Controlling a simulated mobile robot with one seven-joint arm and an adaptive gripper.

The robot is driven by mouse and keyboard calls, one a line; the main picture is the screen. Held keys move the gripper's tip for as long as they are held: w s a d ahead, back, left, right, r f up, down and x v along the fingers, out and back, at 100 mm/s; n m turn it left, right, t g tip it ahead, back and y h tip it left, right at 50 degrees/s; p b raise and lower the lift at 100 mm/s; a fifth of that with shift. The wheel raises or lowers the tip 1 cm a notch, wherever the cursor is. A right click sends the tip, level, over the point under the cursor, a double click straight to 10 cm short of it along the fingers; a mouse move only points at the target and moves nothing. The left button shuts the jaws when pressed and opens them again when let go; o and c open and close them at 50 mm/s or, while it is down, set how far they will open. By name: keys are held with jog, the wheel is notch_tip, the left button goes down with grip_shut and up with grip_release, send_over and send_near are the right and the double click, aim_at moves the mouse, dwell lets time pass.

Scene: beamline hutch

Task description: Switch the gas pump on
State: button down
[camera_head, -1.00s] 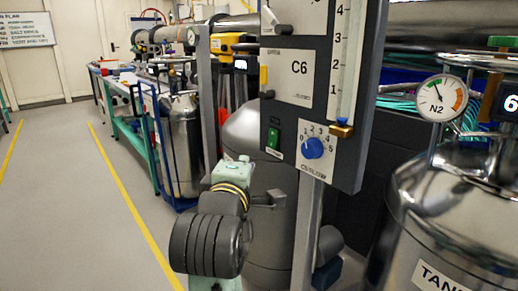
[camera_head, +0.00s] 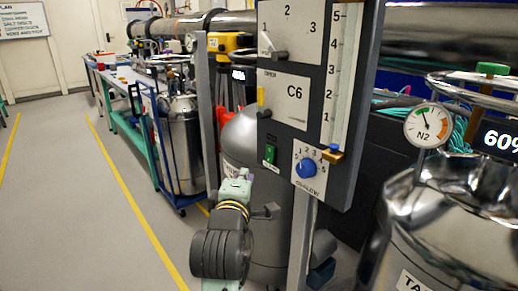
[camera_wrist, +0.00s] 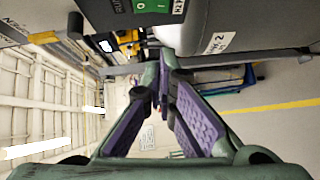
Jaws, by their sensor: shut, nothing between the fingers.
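A dark grey control panel (camera_head: 340,110) stands on a post in the head view. A green rocker switch (camera_head: 270,154) is at its lower left, beside a blue knob (camera_head: 306,168). The switch, marked 0 and I, also shows at the top edge of the wrist view (camera_wrist: 151,5), partly cut off. Which side is pressed is unclear. My gripper (camera_wrist: 163,78) is shut and empty, with purple pads on its fingers. In the wrist view its tips lie below the switch, apart from it. In the head view my arm is left of the post and lower than the switch; the fingertips are hard to make out.
A shiny metal tank (camera_head: 440,225) with an N2 gauge (camera_head: 428,125) stands at the right. A grey vessel (camera_head: 240,140) is behind the panel. A blue-framed cart with a metal dewar (camera_head: 182,150) and a long bench stand farther back. The floor at left is clear.

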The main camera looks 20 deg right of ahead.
jog(key=p, duration=0.3)
send_near(263, 155)
jog(key=w, duration=0.3)
jog(key=shift+w+d+p, duration=0.15)
jog(key=shift+d+p, duration=0.25)
jog(key=shift+d, duration=0.1)
jog(key=shift+w+d+f, duration=0.15)
jog(key=shift+d+f, duration=0.2)
jog(key=shift+d, duration=0.1)
jog(key=shift+a+r, duration=0.1)
jog(key=shift+r, duration=0.05)
